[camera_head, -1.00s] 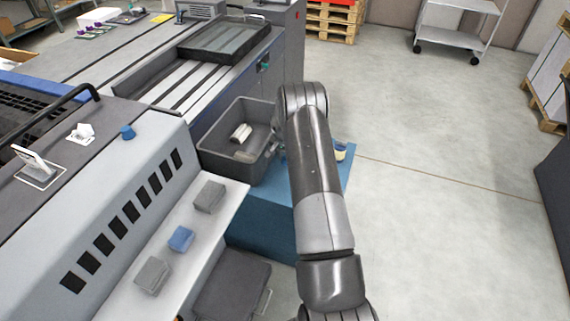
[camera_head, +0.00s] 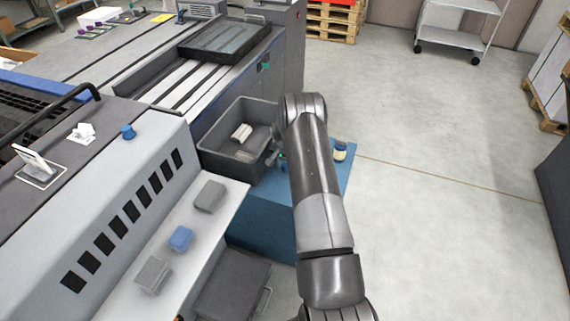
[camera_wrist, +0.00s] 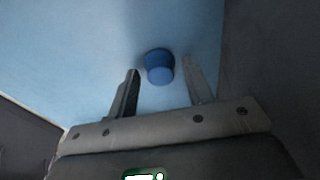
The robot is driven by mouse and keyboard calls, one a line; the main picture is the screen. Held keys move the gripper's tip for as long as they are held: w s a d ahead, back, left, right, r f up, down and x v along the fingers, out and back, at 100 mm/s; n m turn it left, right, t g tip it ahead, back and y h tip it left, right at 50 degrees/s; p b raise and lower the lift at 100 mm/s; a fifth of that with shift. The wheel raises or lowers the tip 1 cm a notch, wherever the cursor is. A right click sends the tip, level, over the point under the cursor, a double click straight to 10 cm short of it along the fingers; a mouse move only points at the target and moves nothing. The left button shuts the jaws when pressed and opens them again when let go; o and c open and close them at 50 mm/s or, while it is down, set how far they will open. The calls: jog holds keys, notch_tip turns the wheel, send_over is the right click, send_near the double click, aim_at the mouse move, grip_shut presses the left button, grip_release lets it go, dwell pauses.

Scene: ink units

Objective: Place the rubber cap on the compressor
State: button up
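A small blue cap (camera_wrist: 160,66), which looks like the rubber cap, stands on the light blue top (camera_wrist: 90,55) in the wrist view. My gripper (camera_wrist: 161,68) is open. Its two fingers lie left and right of the cap in the picture, with a gap on each side; I cannot tell the remaining depth between tips and cap. In the head view my gripper (camera_head: 279,160) is mostly hidden by my arm, above the blue cabinet (camera_head: 268,222). Another blue knob-like piece (camera_head: 128,132) stands on the grey machine (camera_head: 140,185). I cannot tell which thing is the compressor.
A dark grey bin (camera_head: 215,160) holding a pale object (camera_head: 242,132) stands just left of my gripper. A jar (camera_head: 340,151) stands at the cabinet's right edge. Several small blocks lie on the white shelf (camera_head: 215,225).

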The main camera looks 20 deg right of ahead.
jog(key=shift+r, duration=0.1)
jog(key=s+a+r+n, duration=0.1)
jog(key=s+a+r, duration=0.1)
jog(key=r, duration=0.8)
jog(key=s+a+r+t, duration=0.1)
jog(key=s+a+r, duration=0.15)
jog(key=r, duration=0.65)
jog(key=s+a+r+n, duration=0.1)
jog(key=a+r, duration=0.2)
jog(key=r, duration=0.7)
jog(key=s+a+r+n+t, duration=0.1)
jog(key=s+a+r, duration=0.2)
jog(key=s+r, duration=0.35)
jog(key=s+a+r+n, duration=0.1)
jog(key=s+a+r, duration=0.2)
jog(key=s+r, duration=0.3)
jog(key=s+a+r+n, duration=0.1)
jog(key=s+a+r, duration=0.1)
jog(key=s, duration=0.6)
jog(key=s+a+r+n+t, duration=0.1)
jog(key=s+a+r+n, duration=0.1)
jog(key=s, duration=0.7)
jog(key=s+a+r+n+t+y, duration=0.1)
jog(key=s+a, duration=0.3)
jog(key=s, duration=0.5)
jog(key=shift+s+r+n, duration=0.2)
jog(key=shift+r+n, duration=0.3)
jog(key=shift+r, duration=0.2)
